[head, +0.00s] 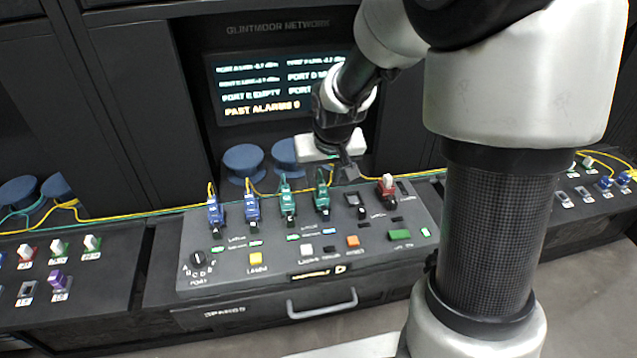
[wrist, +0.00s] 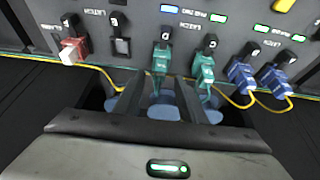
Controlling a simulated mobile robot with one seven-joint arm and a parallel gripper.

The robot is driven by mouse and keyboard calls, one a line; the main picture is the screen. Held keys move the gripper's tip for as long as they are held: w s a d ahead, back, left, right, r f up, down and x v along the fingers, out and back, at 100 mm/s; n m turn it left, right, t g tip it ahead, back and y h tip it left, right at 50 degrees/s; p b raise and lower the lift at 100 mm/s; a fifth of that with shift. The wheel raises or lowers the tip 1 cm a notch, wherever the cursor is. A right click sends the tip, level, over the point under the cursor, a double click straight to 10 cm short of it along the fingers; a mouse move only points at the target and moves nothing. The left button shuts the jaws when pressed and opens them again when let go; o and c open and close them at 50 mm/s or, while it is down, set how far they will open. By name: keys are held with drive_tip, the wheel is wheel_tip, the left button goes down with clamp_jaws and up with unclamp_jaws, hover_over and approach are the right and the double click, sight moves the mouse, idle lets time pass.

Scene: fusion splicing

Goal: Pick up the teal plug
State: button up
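Two teal plugs stand side by side in the sloped panel, the left one (head: 287,200) and the right one (head: 321,198) in the head view. In the wrist view the panel is seen from the opposite side, so the right one (wrist: 161,62) appears left of the other (wrist: 203,70). My gripper (head: 346,174) is above and behind the panel, close to the right teal plug. In the wrist view its two dark fingers (wrist: 156,82) are apart with nothing held between them. The right teal plug lies ahead of the gap between them, apparently without contact.
Two blue plugs (head: 215,212) stand left of the teal ones, and a red-and-white plug (head: 388,188) stands to the right. Thin yellow cables (head: 265,192) run behind the panel (head: 225,285). Blue round stools (head: 243,160) are behind it. A screen (head: 270,88) stands at the back.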

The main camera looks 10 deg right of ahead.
sight(321, 190)
drive_tip(key=shift+x, duration=1.35)
clamp_jaws()
